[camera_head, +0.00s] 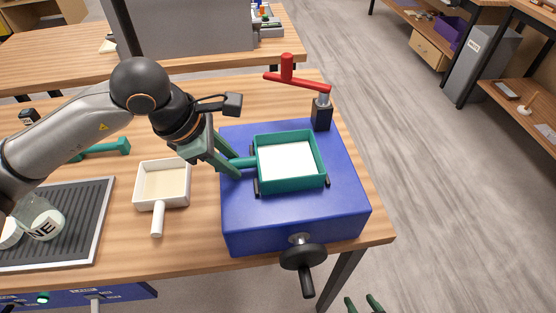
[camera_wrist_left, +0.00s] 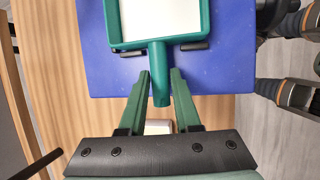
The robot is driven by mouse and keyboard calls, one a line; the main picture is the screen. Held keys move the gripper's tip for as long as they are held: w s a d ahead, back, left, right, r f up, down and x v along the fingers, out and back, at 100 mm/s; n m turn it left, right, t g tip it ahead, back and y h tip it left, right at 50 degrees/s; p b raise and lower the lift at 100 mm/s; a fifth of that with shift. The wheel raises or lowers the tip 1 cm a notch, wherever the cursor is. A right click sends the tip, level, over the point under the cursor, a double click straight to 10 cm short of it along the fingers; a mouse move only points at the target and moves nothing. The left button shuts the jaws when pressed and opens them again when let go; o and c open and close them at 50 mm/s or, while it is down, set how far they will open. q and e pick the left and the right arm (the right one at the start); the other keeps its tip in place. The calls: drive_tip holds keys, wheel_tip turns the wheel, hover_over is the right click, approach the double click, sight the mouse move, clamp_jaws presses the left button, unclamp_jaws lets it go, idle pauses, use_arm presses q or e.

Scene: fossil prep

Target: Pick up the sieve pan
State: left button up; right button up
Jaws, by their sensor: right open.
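The sieve pan (camera_head: 323,173) is a square green frame with a white inside, resting on the blue shaker box. Its short green handle (camera_head: 244,162) points left, towards my left gripper (camera_head: 239,166). The pan's frame (camera_wrist_left: 154,44) and its handle (camera_wrist_left: 160,80) also show in the left wrist view. There, my left gripper (camera_wrist_left: 160,72) has one finger on each side of the handle. A gap shows by the handle's end, and the fingers look open. My right gripper (camera_head: 362,303) shows only as two separated green fingertips at the bottom edge, empty and far from the pan.
The blue shaker box (camera_head: 285,229) has a black crank (camera_head: 303,258) in front and a red-handled post (camera_head: 321,110) behind. A white pan (camera_head: 147,200) lies to its left on the wooden table. A ribbed grey tray (camera_head: 80,235) holds a jar (camera_head: 45,222).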

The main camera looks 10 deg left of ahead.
use_arm(q)
clamp_jaws()
idle(0.9)
